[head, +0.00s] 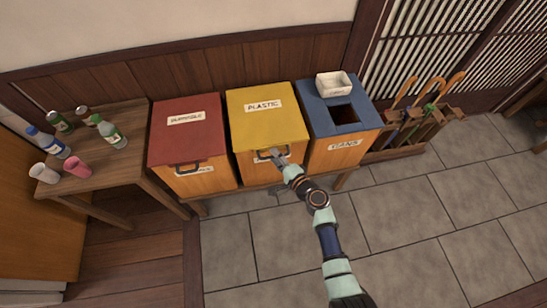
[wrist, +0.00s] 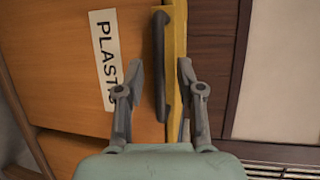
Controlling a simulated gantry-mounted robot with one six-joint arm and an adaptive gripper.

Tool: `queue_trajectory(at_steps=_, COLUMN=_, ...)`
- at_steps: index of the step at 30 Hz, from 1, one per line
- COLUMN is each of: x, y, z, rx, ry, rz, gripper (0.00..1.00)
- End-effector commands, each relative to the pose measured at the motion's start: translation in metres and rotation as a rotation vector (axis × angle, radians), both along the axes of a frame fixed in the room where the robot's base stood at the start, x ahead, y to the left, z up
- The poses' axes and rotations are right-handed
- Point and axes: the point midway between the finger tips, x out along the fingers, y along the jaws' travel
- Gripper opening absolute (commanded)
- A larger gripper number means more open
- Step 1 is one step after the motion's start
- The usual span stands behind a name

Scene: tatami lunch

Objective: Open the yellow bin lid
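The yellow bin lid (head: 268,120), labelled PLASTIC on top, lies closed on the middle wooden bin. Its dark handle (head: 264,155) is on the front edge. In the wrist view the handle (wrist: 162,65) runs upright in the picture along the yellow lid edge (wrist: 178,50). My gripper (head: 277,156) is at the front of this bin, at the handle's right part. In the wrist view my gripper (wrist: 160,75) is open, with one finger on each side of the handle's lower end. Neither finger clearly touches the handle.
A red-lidded bin (head: 187,130) stands to the left, and a blue-topped bin (head: 342,115) with an open hole stands to the right. A white container (head: 333,84) sits on the blue top. A side table (head: 110,155) with bottles and cups is at far left. The floor in front is clear.

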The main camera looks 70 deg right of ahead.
Motion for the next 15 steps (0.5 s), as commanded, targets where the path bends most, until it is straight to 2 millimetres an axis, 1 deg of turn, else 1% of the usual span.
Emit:
queue_trajectory(at_steps=1, x=0.0054, y=-0.0028, z=-0.0024, rx=-0.001, ry=-0.001, rz=0.002, gripper=0.37)
queue_trajectory(at_steps=4, x=0.0098, y=-0.0056, z=-0.0027, rx=0.000, ry=0.000, rz=0.001, gripper=0.37)
queue_trajectory(at_steps=11, x=0.0104, y=-0.0060, z=-0.0018, rx=0.000, ry=0.000, rz=0.001, gripper=0.37)
queue_trajectory(at_steps=15, x=0.0103, y=-0.0060, z=-0.0019, rx=0.000, ry=0.000, rz=0.001, gripper=0.14)
